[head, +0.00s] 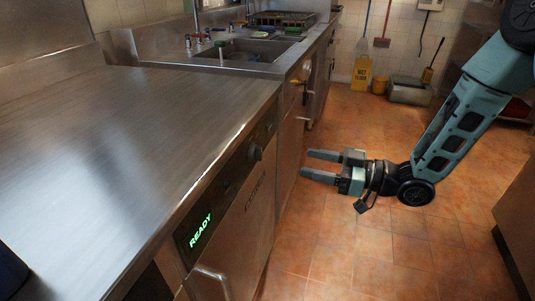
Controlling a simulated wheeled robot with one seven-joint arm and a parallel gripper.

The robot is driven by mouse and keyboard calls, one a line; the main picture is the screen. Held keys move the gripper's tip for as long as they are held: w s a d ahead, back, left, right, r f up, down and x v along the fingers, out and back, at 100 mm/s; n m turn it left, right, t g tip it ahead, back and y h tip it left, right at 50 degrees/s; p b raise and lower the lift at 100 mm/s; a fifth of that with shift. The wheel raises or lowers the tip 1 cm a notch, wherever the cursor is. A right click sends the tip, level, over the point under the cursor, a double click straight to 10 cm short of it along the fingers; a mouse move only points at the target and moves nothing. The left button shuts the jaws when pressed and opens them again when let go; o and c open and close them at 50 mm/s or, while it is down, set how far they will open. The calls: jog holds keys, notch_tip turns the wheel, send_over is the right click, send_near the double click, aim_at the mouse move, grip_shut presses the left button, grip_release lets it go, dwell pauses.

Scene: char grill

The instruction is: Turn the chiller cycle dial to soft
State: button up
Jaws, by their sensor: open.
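The chiller front (230,217) is a steel panel under the counter at the left. A dark control strip runs along its top, with a green lit READY display (200,229) at its near end. A dark round dial (256,152) sits near the strip's far end; its setting and any soft mark are too small to read. My gripper (303,164) is open and empty, right of the dial and apart from the panel, with its fingers pointing left toward the front.
A steel counter (120,125) fills the left, with a sink (250,50) beyond it. A handle (212,275) juts from the near front. A yellow wet-floor sign (361,74) stands at the back. The tiled floor (350,250) is clear; a cabinet edge (515,220) stands right.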

aim_at(256, 153)
jog(key=x, duration=1.2)
jog(key=c, duration=1)
